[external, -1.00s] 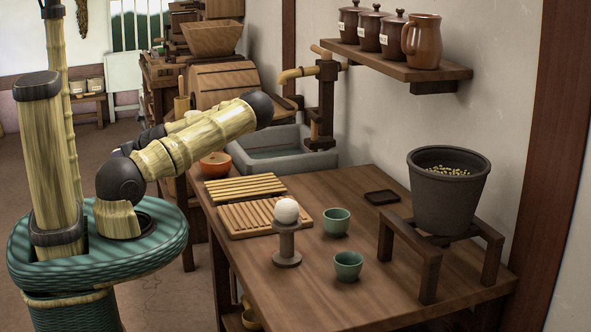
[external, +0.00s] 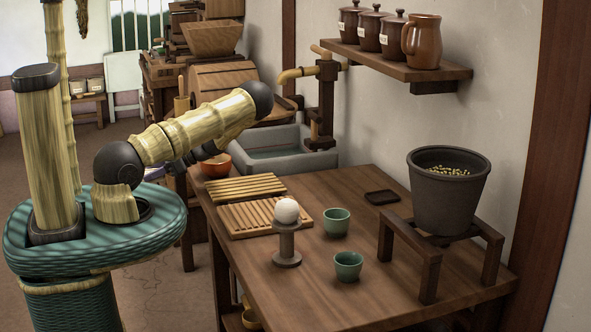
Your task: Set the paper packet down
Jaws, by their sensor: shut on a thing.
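My gripper (external: 174,167) is mostly hidden behind my pale jointed arm, left of the table's far end. Its dark wrist parts show below the arm. A small pale, slightly purplish patch (external: 153,173) shows at its far end, beyond the teal base. It appears to be the paper packet in the jaws, but its shape and the fingertips are too hidden to make out. The wooden table (external: 390,290) stands to the right of my gripper.
An orange bowl (external: 217,165) sits at the far left corner. The front is clear.

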